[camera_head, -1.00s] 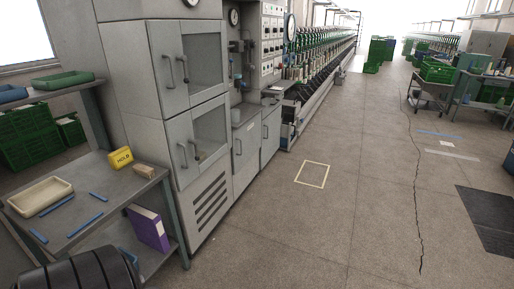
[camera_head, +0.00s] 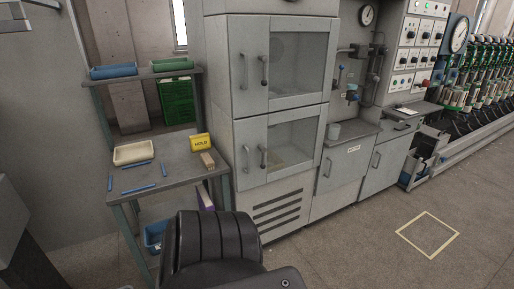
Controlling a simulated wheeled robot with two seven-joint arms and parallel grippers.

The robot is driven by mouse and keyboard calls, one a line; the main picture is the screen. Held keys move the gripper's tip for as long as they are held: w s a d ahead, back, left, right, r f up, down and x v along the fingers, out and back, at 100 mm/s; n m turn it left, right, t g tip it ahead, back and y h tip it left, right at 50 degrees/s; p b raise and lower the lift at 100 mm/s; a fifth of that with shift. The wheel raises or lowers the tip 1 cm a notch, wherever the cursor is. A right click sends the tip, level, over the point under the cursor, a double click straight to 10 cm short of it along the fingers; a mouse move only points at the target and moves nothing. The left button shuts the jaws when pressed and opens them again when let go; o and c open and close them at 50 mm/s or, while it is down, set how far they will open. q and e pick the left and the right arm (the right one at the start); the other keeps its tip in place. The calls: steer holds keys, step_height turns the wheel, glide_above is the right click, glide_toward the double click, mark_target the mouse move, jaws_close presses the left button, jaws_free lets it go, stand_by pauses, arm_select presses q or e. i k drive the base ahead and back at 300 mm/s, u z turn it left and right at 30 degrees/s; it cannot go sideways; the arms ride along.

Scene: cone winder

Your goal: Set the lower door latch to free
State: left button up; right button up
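The grey cabinet stands in the middle of the view with two windowed doors, one above the other. The lower door (camera_head: 252,158) looks closed. It carries two upright handle-like parts at its left: a pale bar handle (camera_head: 240,158) and a darker lever (camera_head: 263,157) by the window edge, which looks like the lower latch. The upper door (camera_head: 252,66) has a similar pair and also looks closed. The latch setting is too small to read. Neither gripper shows.
A side table (camera_head: 170,178) left of the cabinet holds a yellow HOLD sign (camera_head: 201,142), a cream tray (camera_head: 133,152) and blue sticks. A counter with a sink-like recess and gauges stands right of the cabinet. Floor is clear around the yellow floor square (camera_head: 428,235).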

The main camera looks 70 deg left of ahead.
mark_target(263, 159)
steer(key=u, duration=0.75)
steer(key=i, duration=0.95)
steer(key=u, duration=0.8)
